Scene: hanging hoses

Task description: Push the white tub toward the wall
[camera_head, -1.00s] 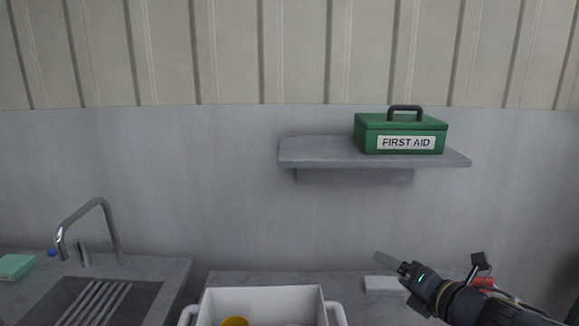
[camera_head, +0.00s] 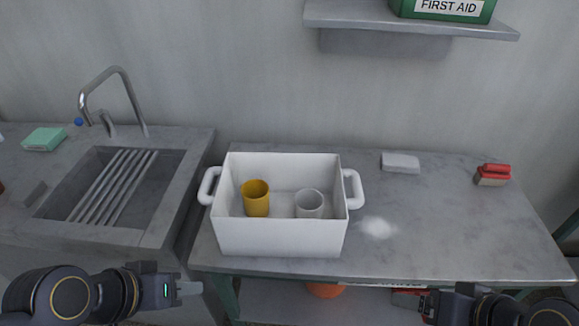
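The white tub (camera_head: 282,238) stands upright on the grey table, near its front left, with a handle at each side. A yellow cup (camera_head: 256,199) and a clear or white cup (camera_head: 310,204) stand inside it. Bare tabletop shows between the tub and the wall. My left gripper (camera_head: 190,288) is low at the left, in front of the table and apart from the tub. Its pale fingers point right, and their gap does not show clearly. My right gripper (camera_head: 428,303) is low at the right, below the table's front edge, its fingers hard to make out.
A white patch (camera_head: 378,228) lies on the table (camera_head: 450,240) right of the tub. A white block (camera_head: 400,163) and a red-topped brush (camera_head: 492,175) are farther back. The sink (camera_head: 105,185) is at left. A shelf (camera_head: 410,20) holds a green first aid box (camera_head: 443,9).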

